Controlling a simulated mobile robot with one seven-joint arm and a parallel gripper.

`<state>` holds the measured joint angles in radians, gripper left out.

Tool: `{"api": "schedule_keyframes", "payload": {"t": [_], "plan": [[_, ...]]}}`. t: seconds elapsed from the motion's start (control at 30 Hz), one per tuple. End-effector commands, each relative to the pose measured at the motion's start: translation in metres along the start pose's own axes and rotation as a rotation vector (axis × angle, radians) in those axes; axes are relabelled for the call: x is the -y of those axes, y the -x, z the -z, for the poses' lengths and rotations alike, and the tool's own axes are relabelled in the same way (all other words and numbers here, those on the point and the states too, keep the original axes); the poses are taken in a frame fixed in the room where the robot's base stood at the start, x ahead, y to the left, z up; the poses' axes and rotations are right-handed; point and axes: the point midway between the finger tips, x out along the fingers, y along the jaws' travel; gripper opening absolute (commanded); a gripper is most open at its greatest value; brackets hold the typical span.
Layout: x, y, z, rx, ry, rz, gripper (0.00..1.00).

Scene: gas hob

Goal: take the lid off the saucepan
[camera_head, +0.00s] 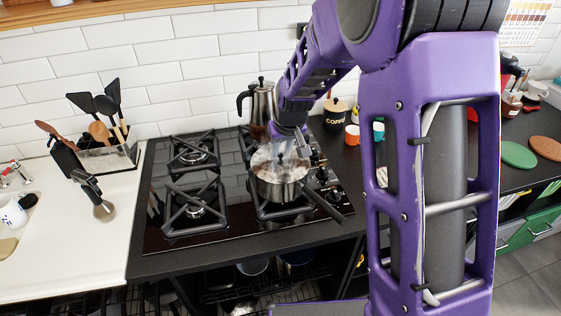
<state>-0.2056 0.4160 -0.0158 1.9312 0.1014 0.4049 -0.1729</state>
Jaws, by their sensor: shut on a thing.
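The steel saucepan (280,187) stands on the front right burner of the hob, its dark handle pointing to the lower right. A pale, see-through lid (266,163) shows at the top of the pan. My gripper (290,152) reaches down from above to the middle of the lid and is shut on it, apparently at the knob. The knob and fingertips are small and partly blurred. I cannot tell whether the lid touches the pan rim or is slightly raised.
A steel moka pot (262,105) stands close behind the saucepan. A coffee canister (336,114) and small cups (352,135) are to the right. The left burners (197,208) are empty. A utensil holder (108,157) stands on the white counter (75,245), which has free room.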

Motion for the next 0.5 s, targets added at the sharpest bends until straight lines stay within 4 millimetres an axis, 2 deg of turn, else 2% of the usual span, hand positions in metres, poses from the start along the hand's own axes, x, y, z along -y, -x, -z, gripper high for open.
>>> {"api": "schedule_keyframes", "payload": {"t": [0.27, 0.37, 0.5], "plan": [[0.0, 0.005, 0.003, -0.002, 0.0, 0.0, 0.0], [0.0, 0.018, 0.009, -0.006, 0.001, -0.001, 0.0], [0.0, 0.044, 0.02, -0.007, -0.001, 0.0, 0.0]]}}
